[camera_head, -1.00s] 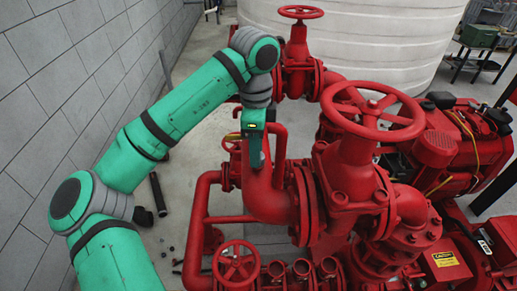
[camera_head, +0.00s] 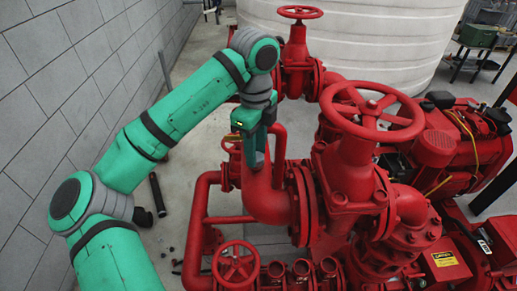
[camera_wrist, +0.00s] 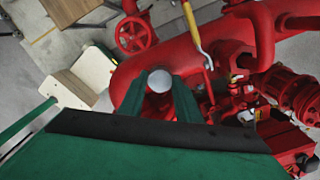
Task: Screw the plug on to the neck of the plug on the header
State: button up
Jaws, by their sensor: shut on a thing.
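My gripper (camera_head: 255,160) points down at the top of the red header pipe (camera_head: 266,203), left of the large valve. In the wrist view its two green fingers (camera_wrist: 158,95) are shut on a round, pale grey plug (camera_wrist: 160,81). The plug sits between the fingertips, over the red header (camera_wrist: 187,57). The neck is hidden beneath the plug and fingers, so I cannot tell how far the plug is seated. In the head view the plug is hidden by the fingers.
A large red handwheel (camera_head: 373,112) stands close on the right, with a smaller handwheel (camera_head: 236,264) and several open red stubs (camera_head: 301,270) below. A white tank (camera_head: 385,45) stands behind. Grey floor lies left of the pipes.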

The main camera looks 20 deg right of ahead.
jog(key=m, duration=0.3)
jog(key=shift+s+a, duration=0.15)
jog(key=shift+m, duration=0.8)
jog(key=shift+c, duration=0.5)
grip_shut()
jog(key=m, duration=0.4)
jog(key=shift+m, duration=0.3)
jog(key=m, duration=0.4)
jog(key=shift+a, duration=0.1)
